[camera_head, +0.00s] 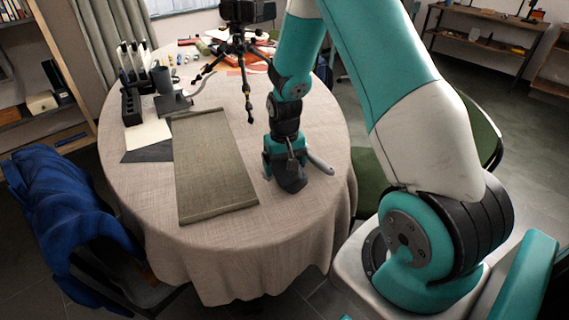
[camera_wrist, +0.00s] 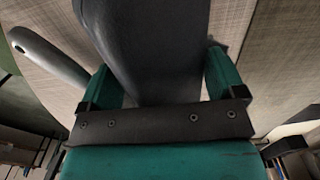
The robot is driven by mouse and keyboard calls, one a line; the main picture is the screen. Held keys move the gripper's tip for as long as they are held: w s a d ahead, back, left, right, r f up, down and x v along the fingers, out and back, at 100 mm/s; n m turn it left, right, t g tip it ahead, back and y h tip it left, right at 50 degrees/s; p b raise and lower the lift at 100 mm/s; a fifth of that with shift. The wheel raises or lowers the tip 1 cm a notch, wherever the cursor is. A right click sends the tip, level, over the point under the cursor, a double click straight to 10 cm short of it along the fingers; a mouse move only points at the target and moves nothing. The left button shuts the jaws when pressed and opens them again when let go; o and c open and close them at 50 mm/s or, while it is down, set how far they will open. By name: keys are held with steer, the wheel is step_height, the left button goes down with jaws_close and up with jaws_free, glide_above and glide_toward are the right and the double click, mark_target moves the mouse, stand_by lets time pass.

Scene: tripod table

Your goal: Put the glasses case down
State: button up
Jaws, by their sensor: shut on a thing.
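The glasses case (camera_head: 291,182) is dark grey and shows below my gripper (camera_head: 284,160) in the head view. In the wrist view the case (camera_wrist: 160,50) fills the space between the two teal fingers of my gripper (camera_wrist: 165,90), which is shut on it. Its far end runs out of the top of that view. The case is over the round table (camera_head: 235,270) with its beige cloth, right of the olive mat (camera_head: 212,165). It is low, but I cannot tell whether it touches the cloth.
A light grey rounded bar (camera_head: 320,165) is close right of my gripper; it also shows in the wrist view (camera_wrist: 45,55). A tripod (camera_head: 243,75) stands behind. A black holder (camera_head: 131,105) and a dark cup (camera_head: 161,80) are back left. Cloth near the front right is bare.

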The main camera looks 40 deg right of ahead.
steer(key=o, duration=0.7)
steer(key=shift+f, duration=0.1)
steer(key=shift+o, duration=0.4)
